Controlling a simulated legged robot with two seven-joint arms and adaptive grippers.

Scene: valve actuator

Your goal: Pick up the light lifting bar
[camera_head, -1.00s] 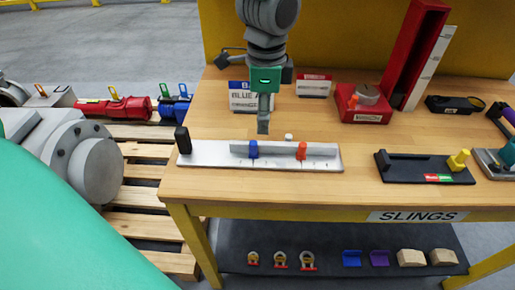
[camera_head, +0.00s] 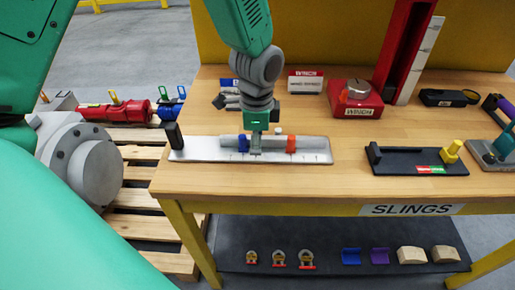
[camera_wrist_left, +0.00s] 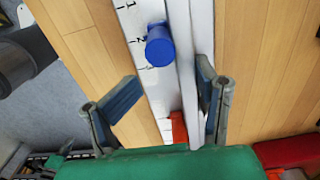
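The light lifting bar appears as a thin grey bar (camera_head: 311,143) lying along a pale, marked plate (camera_head: 200,150) on the bench. A blue peg (camera_head: 243,143) and an orange peg (camera_head: 291,144) stand along it. My left gripper (camera_head: 256,148) points down at the bar between these pegs. In the left wrist view, the bar (camera_wrist_left: 186,70) runs between the parted fingers of my left gripper (camera_wrist_left: 165,93). The blue peg (camera_wrist_left: 160,45) is ahead and the orange peg (camera_wrist_left: 178,127) is close to the palm, partly hidden. My right gripper is not in view.
A black block (camera_head: 172,133) stands at the plate's left end. To the right are a black tray with a yellow knob (camera_head: 452,148) and a red winch box (camera_head: 357,98). Bare bench (camera_head: 345,130) lies between. A pallet (camera_head: 135,200) is left of the bench.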

